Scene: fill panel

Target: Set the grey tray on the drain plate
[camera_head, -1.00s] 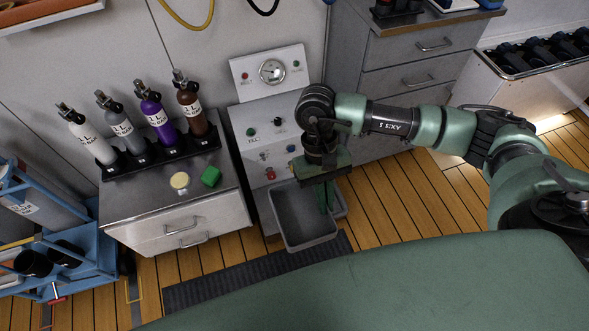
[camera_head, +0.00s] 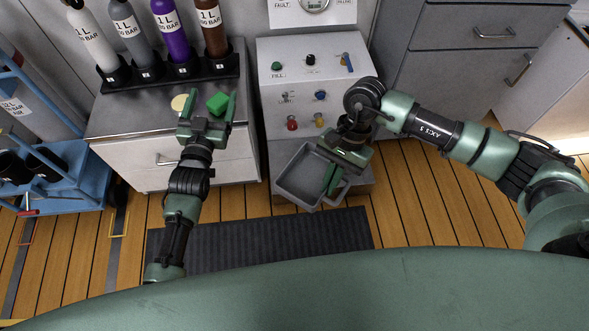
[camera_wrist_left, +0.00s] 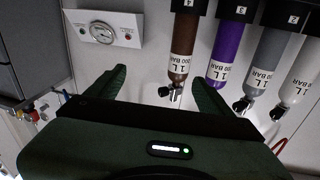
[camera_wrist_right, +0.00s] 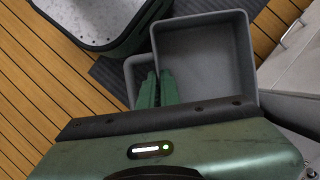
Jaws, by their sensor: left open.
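The grey tray (camera_head: 297,182) is an open, empty-looking box in front of the fill panel's base. It also shows in the right wrist view (camera_wrist_right: 210,55). My right gripper (camera_head: 330,180) has its fingers closed on the tray's side wall, as its wrist view shows (camera_wrist_right: 159,90). A second grey rimmed surface (camera_wrist_right: 133,72), probably the drain plate, shows partly beneath and beside the tray. The tray hides most of it, and I cannot tell whether they touch. My left gripper (camera_head: 207,108) is open and empty over the cabinet top; its spread fingers show in its wrist view (camera_wrist_left: 160,85).
Several bottles stand in a black rack (camera_head: 172,72). The fill panel (camera_head: 310,85) with knobs rises behind the tray. A dark mat (camera_head: 270,240) lies on the floor; a blue cart (camera_head: 75,190) stands left.

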